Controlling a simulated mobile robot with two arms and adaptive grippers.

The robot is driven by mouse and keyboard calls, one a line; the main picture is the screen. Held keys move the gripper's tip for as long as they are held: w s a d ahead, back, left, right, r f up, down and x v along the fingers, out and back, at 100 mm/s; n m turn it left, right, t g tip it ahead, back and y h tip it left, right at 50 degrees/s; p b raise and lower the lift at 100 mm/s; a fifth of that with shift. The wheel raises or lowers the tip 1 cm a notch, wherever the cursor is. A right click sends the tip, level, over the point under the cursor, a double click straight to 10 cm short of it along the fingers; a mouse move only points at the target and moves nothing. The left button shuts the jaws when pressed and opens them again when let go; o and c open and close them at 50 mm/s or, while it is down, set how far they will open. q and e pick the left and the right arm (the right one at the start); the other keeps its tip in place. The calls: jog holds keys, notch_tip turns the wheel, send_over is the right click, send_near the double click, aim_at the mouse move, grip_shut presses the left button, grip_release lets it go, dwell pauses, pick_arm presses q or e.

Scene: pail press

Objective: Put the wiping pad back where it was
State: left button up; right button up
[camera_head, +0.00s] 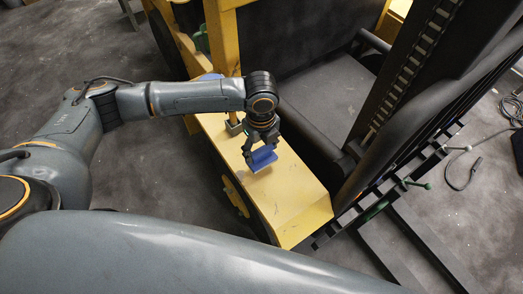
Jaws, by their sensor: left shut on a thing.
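The wiping pad (263,159) is a small blue block. My left gripper (261,148) is shut on it, pointing down over the yellow top surface (293,203) of the machine. The pad is at or just above that surface; I cannot tell whether it touches. A second blue piece (212,76) shows behind my left forearm, mostly hidden by it. My right gripper is not in view.
A yellow upright post (222,45) rises behind my left forearm. A black mast with a chain (415,60) stands to the right. Green-ended handles (417,184) stick out near the black rails. The front part of the yellow surface is clear.

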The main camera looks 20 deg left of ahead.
aim_at(261, 153)
pick_arm(q)
jog(key=shift+w+a+f, duration=0.15)
jog(key=shift+w+f, duration=0.2)
jog(key=shift+f, duration=0.15)
notch_tip(261, 153, down, 3)
jog(key=shift+w+f+p, duration=0.1)
jog(key=shift+p, duration=0.45)
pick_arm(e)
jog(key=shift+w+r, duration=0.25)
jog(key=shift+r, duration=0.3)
pick_arm(q)
jog(key=shift+f, duration=0.15)
jog(key=o, duration=1)
